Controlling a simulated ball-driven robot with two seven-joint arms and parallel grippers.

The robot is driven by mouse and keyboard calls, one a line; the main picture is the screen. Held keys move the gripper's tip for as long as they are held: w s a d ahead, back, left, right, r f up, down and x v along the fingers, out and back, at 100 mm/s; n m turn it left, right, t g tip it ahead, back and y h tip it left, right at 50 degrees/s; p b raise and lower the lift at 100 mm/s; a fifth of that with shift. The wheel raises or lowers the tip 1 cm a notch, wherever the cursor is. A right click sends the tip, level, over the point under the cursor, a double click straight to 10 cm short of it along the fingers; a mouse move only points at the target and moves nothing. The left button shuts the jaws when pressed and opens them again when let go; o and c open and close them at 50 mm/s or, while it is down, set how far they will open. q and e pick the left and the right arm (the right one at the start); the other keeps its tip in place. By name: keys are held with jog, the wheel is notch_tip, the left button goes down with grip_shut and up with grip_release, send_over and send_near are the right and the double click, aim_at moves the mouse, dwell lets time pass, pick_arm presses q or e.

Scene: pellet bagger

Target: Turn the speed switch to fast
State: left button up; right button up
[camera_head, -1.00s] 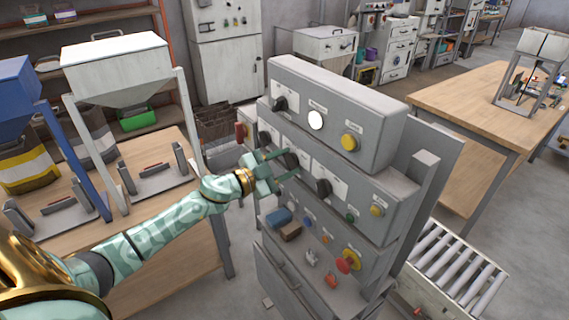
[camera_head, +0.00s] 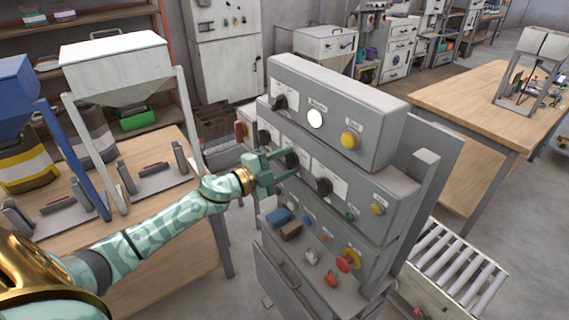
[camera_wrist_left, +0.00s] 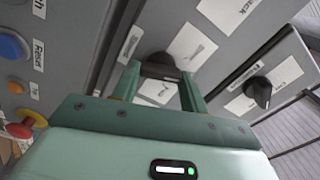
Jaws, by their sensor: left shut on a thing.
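A grey control panel (camera_head: 375,195) stands in the middle of the head view, with stepped rows of knobs and buttons. My left gripper (camera_head: 284,164) reaches the middle row from the left and is shut on a black rotary knob (camera_head: 292,158). In the left wrist view the two green fingers (camera_wrist_left: 160,80) sit on either side of that black knob (camera_wrist_left: 160,66). A white plate with markings (camera_wrist_left: 192,46) lies behind it, partly covered. I cannot read which setting the knob points to. My right gripper is in neither view.
Below are coloured buttons and a red mushroom button (camera_head: 347,262). A wooden bench with hoppers (camera_head: 115,60) stands left; a roller conveyor (camera_head: 455,265) lies right.

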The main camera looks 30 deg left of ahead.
pick_arm(q)
jog(key=m, duration=0.3)
jog(key=shift+f+m+b, duration=0.2)
jog(key=shift+m+b, duration=0.2)
jog(key=m+b, duration=0.1)
jog(key=m, duration=0.2)
jog(key=shift+f+m, duration=0.15)
jog(key=shift+m, duration=0.15)
jog(key=m+b, duration=0.1)
jog(key=m, duration=0.2)
jog(key=shift+f, duration=0.1)
jog(key=shift+m+b, duration=0.65)
jog(key=shift+m, duration=1.05)
jog(key=o, duration=1)
